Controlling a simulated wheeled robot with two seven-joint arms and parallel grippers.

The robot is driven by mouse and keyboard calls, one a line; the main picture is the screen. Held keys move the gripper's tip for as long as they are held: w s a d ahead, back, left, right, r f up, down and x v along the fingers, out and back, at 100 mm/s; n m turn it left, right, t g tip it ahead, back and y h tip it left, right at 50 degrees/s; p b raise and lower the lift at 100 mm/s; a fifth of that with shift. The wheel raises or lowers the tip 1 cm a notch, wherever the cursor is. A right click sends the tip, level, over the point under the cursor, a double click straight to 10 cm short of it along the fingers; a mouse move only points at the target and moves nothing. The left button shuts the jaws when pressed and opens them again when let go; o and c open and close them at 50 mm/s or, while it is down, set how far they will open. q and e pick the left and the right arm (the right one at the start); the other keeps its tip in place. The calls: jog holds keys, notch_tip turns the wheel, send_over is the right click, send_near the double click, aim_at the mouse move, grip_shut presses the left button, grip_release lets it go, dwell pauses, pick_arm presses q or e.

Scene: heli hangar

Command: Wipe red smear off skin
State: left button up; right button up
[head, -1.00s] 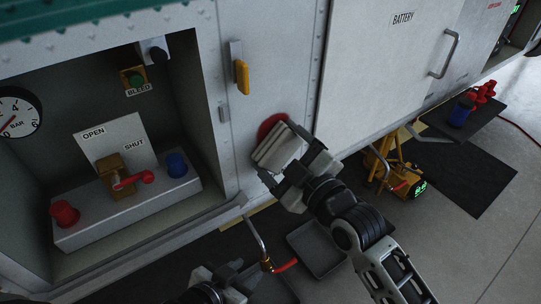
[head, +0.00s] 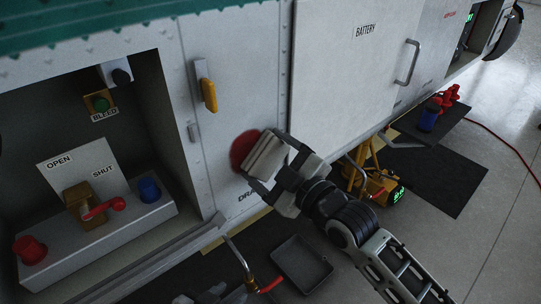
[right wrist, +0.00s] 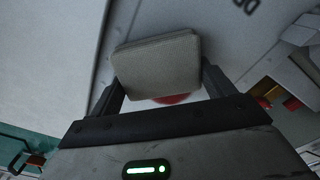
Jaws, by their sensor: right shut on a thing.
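A red smear (head: 243,149) is on the white skin panel, left of the battery door. My right gripper (head: 276,165) is shut on a folded pale cloth (head: 266,154), which covers the smear's right part. In the right wrist view the cloth (right wrist: 157,68) sits between the fingers, with a strip of red smear (right wrist: 172,99) showing below it. Whether the cloth touches the skin is hard to tell.
At left is an open bay with a valve lever (head: 101,209), a red knob (head: 31,250) and a blue knob (head: 149,190). A yellow handle (head: 208,95) sticks out above the smear. A grey tray (head: 301,264) and a yellow jack-like unit (head: 378,185) stand on the floor below.

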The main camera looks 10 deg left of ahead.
aim_at(256, 167)
jog(key=shift+s+a+r+p, duration=0.1)
jog(key=shift+s+a+p, duration=0.6)
jog(key=shift+s+a, duration=0.4)
jog(key=shift+s+a+p, duration=0.35)
jog(key=shift+s+p, duration=0.05)
jog(key=shift+s, duration=0.15)
jog(key=shift+s+a+p, duration=0.3)
jog(key=shift+s+p, duration=0.05)
jog(key=shift+s, duration=0.15)
jog(key=shift+s+a, duration=0.4)
jog(key=shift+s, duration=0.15)
jog(key=shift+r+p, duration=1.5)
jog(key=shift+p, duration=0.15)
jog(key=shift+w+d+f+b, duration=0.1)
jog(key=shift+w+d+b, duration=0.05)
jog(key=shift+w+d, duration=0.6)
jog(key=shift+w+d+f+b, duration=0.15)
jog(key=shift+w+d, duration=0.35)
jog(key=shift+w, duration=0.3)
